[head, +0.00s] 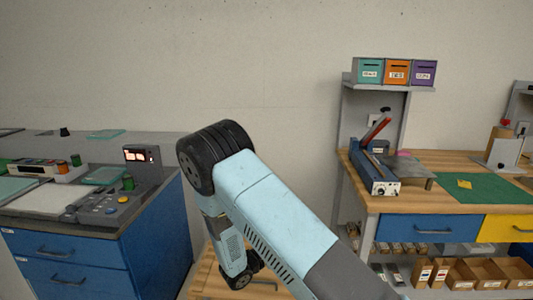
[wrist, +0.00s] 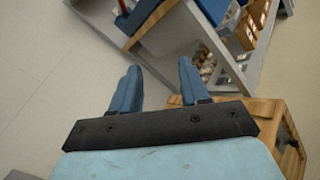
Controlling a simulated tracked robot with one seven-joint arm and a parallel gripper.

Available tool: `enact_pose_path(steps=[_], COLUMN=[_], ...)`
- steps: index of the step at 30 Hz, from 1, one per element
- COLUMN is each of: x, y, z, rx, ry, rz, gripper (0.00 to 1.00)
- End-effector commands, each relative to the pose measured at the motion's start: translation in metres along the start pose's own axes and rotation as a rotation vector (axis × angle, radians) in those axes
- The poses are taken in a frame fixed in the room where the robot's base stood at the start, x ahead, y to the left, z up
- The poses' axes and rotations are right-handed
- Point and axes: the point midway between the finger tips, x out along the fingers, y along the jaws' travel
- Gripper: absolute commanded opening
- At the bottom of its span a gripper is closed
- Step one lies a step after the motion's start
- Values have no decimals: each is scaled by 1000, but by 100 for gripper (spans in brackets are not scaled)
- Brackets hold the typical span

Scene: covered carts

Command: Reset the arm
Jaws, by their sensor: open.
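My arm reaches up and forward through the middle of the head view, between a blue cabinet on the left and a workbench on the right. My gripper (wrist: 158,88) shows in the wrist view with its two blue fingers apart and nothing between them. Floor and the lower shelf of the workbench show beyond the fingertips. In the head view the fingers are hidden behind the arm.
A low wooden cart (head: 207,284) stands close below my arm, and its wood also shows in the wrist view (wrist: 268,112). The blue cabinet (head: 150,240) carries a control panel. The workbench (head: 430,203) carries a blue sealer and a green mat. Bare wall lies behind.

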Motion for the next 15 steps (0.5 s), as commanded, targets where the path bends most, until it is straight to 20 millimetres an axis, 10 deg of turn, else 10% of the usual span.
enact_pose_path(steps=[15], x=[58], y=[-16], z=[137], rx=[223], ry=[2], rz=[-533], gripper=[45])
